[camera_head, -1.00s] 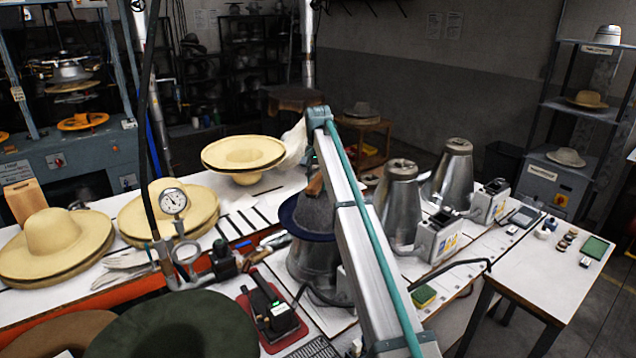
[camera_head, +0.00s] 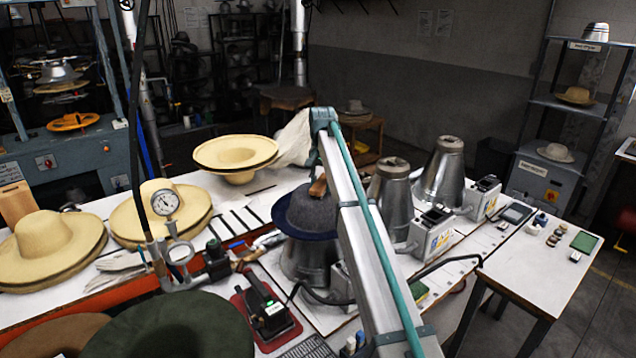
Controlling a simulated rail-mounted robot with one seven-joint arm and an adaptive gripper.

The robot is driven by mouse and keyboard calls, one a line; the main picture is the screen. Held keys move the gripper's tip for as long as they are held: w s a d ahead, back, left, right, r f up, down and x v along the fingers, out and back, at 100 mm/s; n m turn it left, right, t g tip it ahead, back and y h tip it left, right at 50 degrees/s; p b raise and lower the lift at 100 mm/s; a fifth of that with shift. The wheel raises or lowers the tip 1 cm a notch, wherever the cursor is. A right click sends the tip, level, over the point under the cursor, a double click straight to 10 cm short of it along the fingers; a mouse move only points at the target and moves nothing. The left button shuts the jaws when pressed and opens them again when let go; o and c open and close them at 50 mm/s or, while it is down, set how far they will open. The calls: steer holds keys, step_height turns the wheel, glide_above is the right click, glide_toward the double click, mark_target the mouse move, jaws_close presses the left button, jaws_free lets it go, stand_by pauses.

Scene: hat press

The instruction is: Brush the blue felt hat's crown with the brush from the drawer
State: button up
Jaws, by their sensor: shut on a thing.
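The blue felt hat (camera_head: 306,214) has a grey-blue crown and a dark blue brim. It sits on a metal hat block (camera_head: 305,262) at mid-picture, its right side hidden behind my arm. A wooden brush (camera_head: 319,187) shows as a small brown piece at the top of the crown. My gripper (camera_head: 317,168) is mostly hidden at the far end of my arm and is shut on the brush. The brush looks close to or touching the crown; its bristles are hidden, so contact cannot be told. The drawer cannot be made out.
Two metal cones (camera_head: 441,172) stand right of my arm with control boxes beside them. A pressure gauge (camera_head: 165,202) on pipes and cream hats (camera_head: 45,237) stand left. A dark green hat (camera_head: 170,328) and a red-based device (camera_head: 264,308) are in front.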

steer(key=shift+a, duration=0.15)
stand_by(0.3)
steer(key=shift+w+a, duration=0.25)
steer(key=shift+a, duration=0.65)
steer(key=shift+w+a, duration=0.25)
steer(key=shift+a, duration=0.65)
steer(key=shift+d, duration=0.1)
steer(key=shift+s+d+p, duration=0.25)
steer(key=shift+d, duration=0.7)
steer(key=shift+s+d+p, duration=0.25)
steer(key=shift+d, duration=0.7)
steer(key=shift+a, duration=0.1)
steer(key=shift+w+a, duration=0.25)
steer(key=shift+a, duration=0.7)
steer(key=shift+w+a, duration=0.25)
steer(key=shift+a, duration=0.7)
steer(key=shift+d, duration=0.1)
steer(key=shift+s+d+p, duration=0.25)
steer(key=shift+d, duration=0.7)
steer(key=shift+s+d+p, duration=0.2)
steer(key=shift+s+d, duration=0.05)
steer(key=shift+d, duration=0.7)
